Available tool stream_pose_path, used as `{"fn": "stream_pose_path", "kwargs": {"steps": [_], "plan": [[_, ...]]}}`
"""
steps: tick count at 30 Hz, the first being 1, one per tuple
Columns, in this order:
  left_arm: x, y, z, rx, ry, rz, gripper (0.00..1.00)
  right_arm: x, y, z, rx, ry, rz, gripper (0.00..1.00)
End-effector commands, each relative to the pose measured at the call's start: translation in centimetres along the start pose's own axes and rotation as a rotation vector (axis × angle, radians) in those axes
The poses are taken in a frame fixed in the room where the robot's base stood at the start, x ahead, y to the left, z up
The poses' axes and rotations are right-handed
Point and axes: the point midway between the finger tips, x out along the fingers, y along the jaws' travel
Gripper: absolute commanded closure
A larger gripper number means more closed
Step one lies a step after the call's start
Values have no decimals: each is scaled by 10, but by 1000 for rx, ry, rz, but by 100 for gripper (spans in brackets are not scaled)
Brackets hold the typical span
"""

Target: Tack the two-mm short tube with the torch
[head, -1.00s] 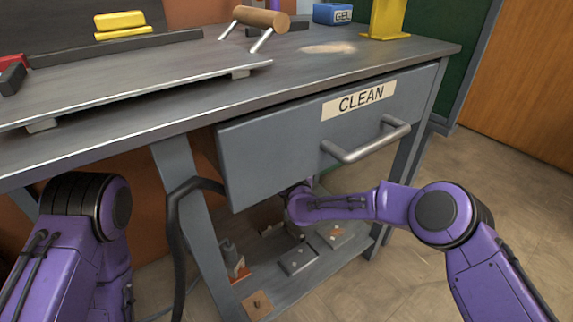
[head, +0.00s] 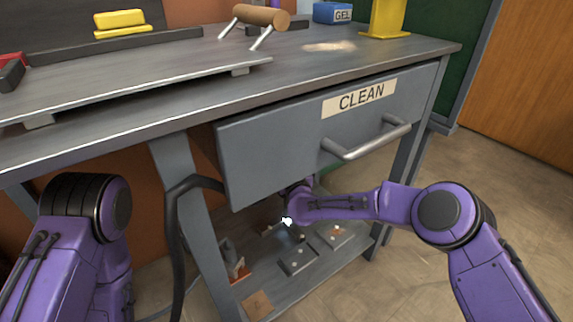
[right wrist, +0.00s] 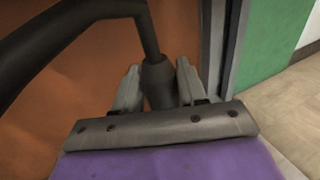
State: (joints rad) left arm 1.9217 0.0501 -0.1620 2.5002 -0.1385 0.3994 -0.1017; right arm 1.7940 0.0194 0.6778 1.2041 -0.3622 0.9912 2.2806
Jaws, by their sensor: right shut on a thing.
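My right gripper (right wrist: 157,88) is shut on the dark torch (right wrist: 157,70), whose thick bent hose rises from it in the right wrist view. In the head view the right arm reaches under the drawer, and its fingers are mostly hidden. A small bright white-blue glow (head: 287,221) shows beside the end of that arm, above the lower shelf (head: 322,275). I cannot make out the two-mm short tube; small dark blocks (head: 298,260) and pieces lie on the shelf under the glow. My left arm shows at the left, with its gripper out of view.
The drawer (head: 270,160) marked CLEAN, with a bar handle (head: 365,143), hangs close over my right arm. A bench leg (head: 190,230) and dark hose (head: 173,235) stand left of the shelf. The floor at right is clear.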

Motion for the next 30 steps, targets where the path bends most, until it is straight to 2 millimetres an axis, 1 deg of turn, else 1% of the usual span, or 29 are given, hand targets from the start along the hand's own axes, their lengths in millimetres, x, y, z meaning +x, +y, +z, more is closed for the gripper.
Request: {"fn": "stream_pose_path", "kwargs": {"steps": [26,30], "plan": [[6,2,-2,-6,3,2,57,0,0,-2,0,1,0,89],[4,2,-2,-8,5,2,57,0,0,1,0,1,0,89]]}}
